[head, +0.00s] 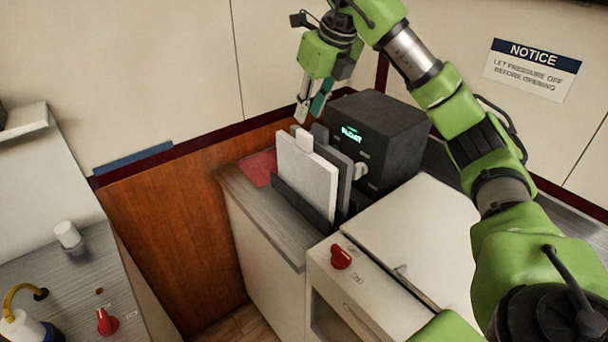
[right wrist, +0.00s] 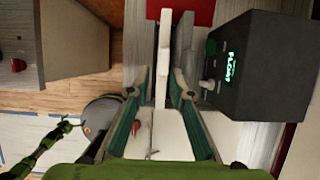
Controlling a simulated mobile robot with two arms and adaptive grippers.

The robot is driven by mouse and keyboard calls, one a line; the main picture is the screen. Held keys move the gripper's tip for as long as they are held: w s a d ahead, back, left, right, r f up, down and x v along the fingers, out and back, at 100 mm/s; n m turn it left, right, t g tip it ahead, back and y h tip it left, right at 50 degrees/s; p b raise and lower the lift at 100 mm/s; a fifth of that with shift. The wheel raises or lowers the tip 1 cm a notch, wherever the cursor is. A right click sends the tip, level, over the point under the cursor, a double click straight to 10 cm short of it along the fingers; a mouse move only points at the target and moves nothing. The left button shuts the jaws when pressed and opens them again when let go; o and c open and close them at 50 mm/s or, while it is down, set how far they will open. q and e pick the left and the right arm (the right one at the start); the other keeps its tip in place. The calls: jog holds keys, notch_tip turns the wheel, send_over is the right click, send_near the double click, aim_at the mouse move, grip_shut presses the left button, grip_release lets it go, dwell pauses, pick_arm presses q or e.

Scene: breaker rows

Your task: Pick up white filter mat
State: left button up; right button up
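The white filter mat (head: 308,178) stands upright in a dark rack (head: 300,203) on the counter, with a pale tab on its top edge. A grey mat (head: 344,172) stands behind it in the rack. My right gripper (head: 309,112) is above the mats, fingers pointing down and empty. In the right wrist view my right gripper (right wrist: 158,92) is open, with the thin top edge of the white mat (right wrist: 163,50) in line with the gap between its fingers.
A black box with a green display (head: 375,140) stands right behind the mats. A white cabinet with a red knob (head: 341,257) is in front. A red pad (head: 259,167) lies left of the rack. Another counter (head: 75,262) is at the left, across a gap.

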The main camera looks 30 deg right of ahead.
aim_at(305, 133)
jog(key=x, duration=0.3)
jog(key=shift+w+d+f, duration=0.1)
jog(key=shift+w+d, duration=0.05)
jog(key=shift+d, duration=0.2)
jog(key=shift+p+x, duration=0.35)
jog(key=shift+x, duration=0.5)
jog(key=x, duration=0.1)
jog(key=p+x, duration=0.1)
jog(key=x, duration=0.1)
jog(key=shift+s+d+f, duration=0.2)
jog(key=shift+s+f, duration=0.05)
jog(key=shift+f, duration=0.05)
jog(key=shift+w+f, duration=0.15)
jog(key=shift+f, duration=0.15)
pick_arm(q)
jog(key=shift+w+d+r, duration=0.2)
jog(key=shift+w+r, duration=0.1)
jog(key=shift+r, duration=0.2)
jog(key=shift+w+d+r, duration=0.15)
jog(key=shift+w+r, duration=0.1)
jog(key=shift+r, duration=0.2)
pick_arm(e)
grip_shut()
